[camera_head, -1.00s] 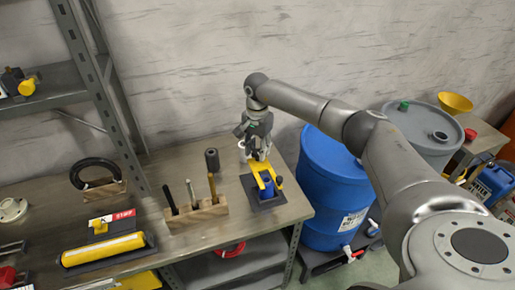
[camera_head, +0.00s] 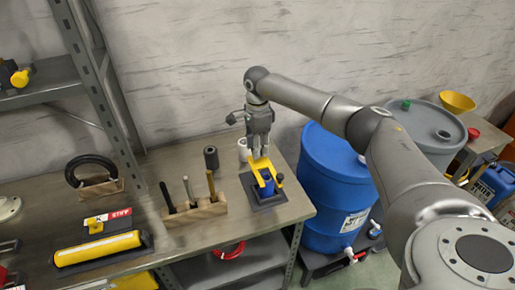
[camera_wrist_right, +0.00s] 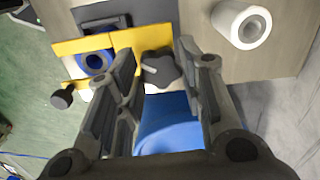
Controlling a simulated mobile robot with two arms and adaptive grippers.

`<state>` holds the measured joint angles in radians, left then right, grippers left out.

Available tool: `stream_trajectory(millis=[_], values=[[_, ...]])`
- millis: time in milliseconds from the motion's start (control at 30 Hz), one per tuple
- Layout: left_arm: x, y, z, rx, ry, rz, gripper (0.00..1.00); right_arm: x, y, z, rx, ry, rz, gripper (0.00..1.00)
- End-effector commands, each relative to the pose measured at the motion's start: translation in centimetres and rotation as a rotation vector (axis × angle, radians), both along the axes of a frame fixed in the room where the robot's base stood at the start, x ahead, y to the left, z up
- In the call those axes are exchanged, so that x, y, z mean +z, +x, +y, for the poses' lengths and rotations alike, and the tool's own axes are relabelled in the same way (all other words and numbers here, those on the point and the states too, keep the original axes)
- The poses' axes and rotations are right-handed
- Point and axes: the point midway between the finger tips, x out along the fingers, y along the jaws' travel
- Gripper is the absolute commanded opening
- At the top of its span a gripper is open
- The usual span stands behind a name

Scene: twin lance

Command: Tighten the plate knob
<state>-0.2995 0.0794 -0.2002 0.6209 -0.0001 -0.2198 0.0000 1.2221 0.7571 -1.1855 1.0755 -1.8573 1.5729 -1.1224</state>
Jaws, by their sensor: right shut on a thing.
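The yellow plate (camera_head: 257,164) stands on a dark mat (camera_head: 268,202) near the bench's right end, with a blue part (camera_head: 266,186) by it. The dark lobed plate knob (camera_wrist_right: 160,70) shows at the plate's edge in the right wrist view. My right gripper (camera_head: 259,154) points down at the plate. The gripper hides the knob in the head view. A small black knob (camera_wrist_right: 62,98) sticks out at the plate's other side. My left gripper is not in view.
A white cylinder (camera_wrist_right: 242,22) stands close to the right gripper, with a dark cylinder (camera_head: 211,158) farther left. A wooden block (camera_head: 195,213) holds upright tools. A blue barrel (camera_head: 337,180) stands beside the bench's right end. The wall is close behind.

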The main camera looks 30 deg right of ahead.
Motion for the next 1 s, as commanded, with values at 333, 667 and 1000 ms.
stream_trajectory(millis=[333,667,1000], values=[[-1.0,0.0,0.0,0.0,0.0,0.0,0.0,0.0,0.1,0.0,-0.328,0.0,-0.003,0.12],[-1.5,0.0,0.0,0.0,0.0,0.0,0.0,0.0,0.1,0.0,-0.641,0.0,-0.003,0.12],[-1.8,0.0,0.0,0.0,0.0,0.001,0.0,0.1,0.1,0.0,-0.964,0.0,-0.003,0.12]])
